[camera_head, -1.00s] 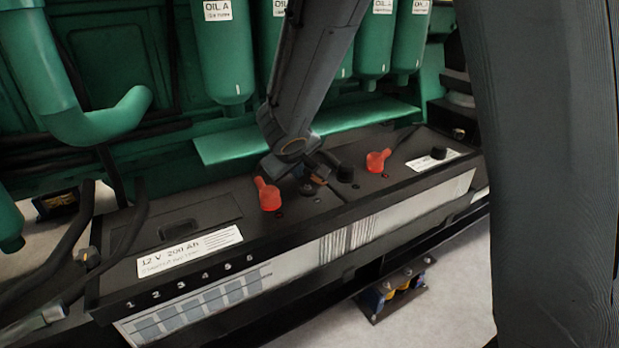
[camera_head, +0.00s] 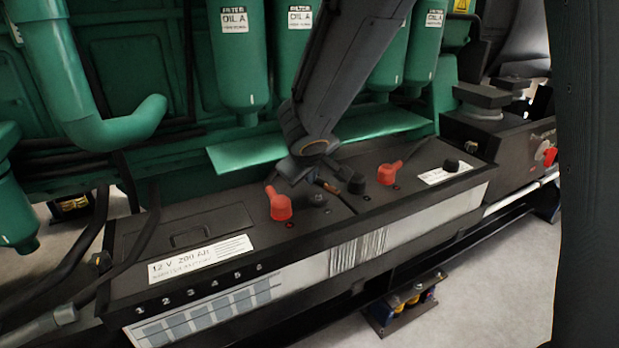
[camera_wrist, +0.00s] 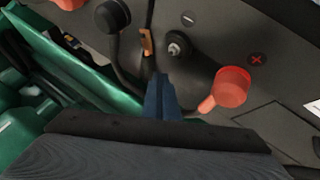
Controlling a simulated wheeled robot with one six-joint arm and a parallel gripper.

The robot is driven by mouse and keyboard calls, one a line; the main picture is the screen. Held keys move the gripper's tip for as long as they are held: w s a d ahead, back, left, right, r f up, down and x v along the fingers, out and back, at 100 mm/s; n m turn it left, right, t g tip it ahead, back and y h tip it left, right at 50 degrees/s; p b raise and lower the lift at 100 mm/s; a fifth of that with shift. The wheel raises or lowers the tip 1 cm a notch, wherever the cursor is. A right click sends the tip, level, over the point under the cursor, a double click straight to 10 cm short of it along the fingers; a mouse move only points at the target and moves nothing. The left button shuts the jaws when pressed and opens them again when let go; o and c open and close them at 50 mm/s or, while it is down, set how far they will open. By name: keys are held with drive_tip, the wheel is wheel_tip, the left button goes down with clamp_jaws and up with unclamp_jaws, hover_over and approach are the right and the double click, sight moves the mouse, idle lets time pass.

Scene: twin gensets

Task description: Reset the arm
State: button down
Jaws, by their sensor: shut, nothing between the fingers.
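My gripper (camera_wrist: 162,97) shows in the wrist view as dark blue fingers pressed together with nothing between them. In the head view it is mostly hidden by my own arm, above the black battery (camera_head: 190,232). Near the fingertips in the wrist view are a bare terminal post (camera_wrist: 178,44), a copper-coloured cable lug (camera_wrist: 147,42) on a black cable, and a red terminal cap (camera_wrist: 232,88). The red cap also shows in the head view (camera_head: 280,206). A black cap (camera_wrist: 112,16) lies to the upper left in the wrist view. I cannot tell whether the fingers touch anything.
Green oil filters (camera_head: 238,70) and a green ledge (camera_head: 230,156) stand behind the battery. A second red cap (camera_head: 389,172) sits on the right half. A thick green pipe (camera_head: 75,90) and dark cables (camera_head: 90,245) are at left.

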drive_tip(key=p+v, duration=0.2)
drive_tip(key=v, duration=0.4)
drive_tip(key=s+d+r+m+g+h+p, duration=0.2)
drive_tip(key=s+d+m+g+p, duration=0.3)
drive_tip(key=s+d, duration=0.7)
drive_tip(key=s+d+r+m+g+y+p, duration=0.1)
drive_tip(key=s+p, duration=0.5)
drive_tip(key=s, duration=0.7)
drive_tip(key=shift+s+d+r+m+g+y, duration=0.35)
drive_tip(key=shift+d+m+g+y, duration=0.35)
drive_tip(key=shift+d+g+y, duration=0.35)
drive_tip(key=shift+d, duration=0.1)
